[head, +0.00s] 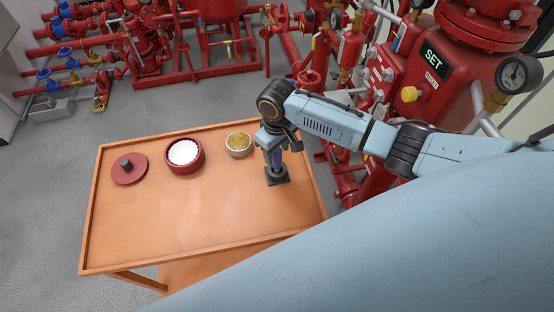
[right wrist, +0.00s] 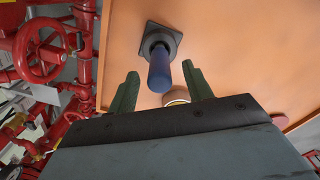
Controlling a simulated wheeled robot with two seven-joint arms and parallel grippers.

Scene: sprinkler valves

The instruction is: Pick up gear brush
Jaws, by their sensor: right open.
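The gear brush (right wrist: 160,68) shows as a blue handle standing upright in a dark square holder (right wrist: 168,36). In the head view the blue handle (head: 277,158) is partly hidden by my gripper, and the holder (head: 277,178) rests on the orange table (head: 190,220) near its right edge. My right gripper (head: 273,146) is right at the handle, from above. In the right wrist view my right gripper (right wrist: 159,71) is open, with one finger to each side of the handle and visible gaps between. The bristles are hidden. My left gripper is not in view.
A bowl with yellowish contents (head: 239,145) stands just left of the holder. Further left are a red pot with white contents (head: 184,154) and a red lid with a dark knob (head: 129,168). Red valves and pipes (head: 345,170) stand close beyond the table's right edge. The table's front is clear.

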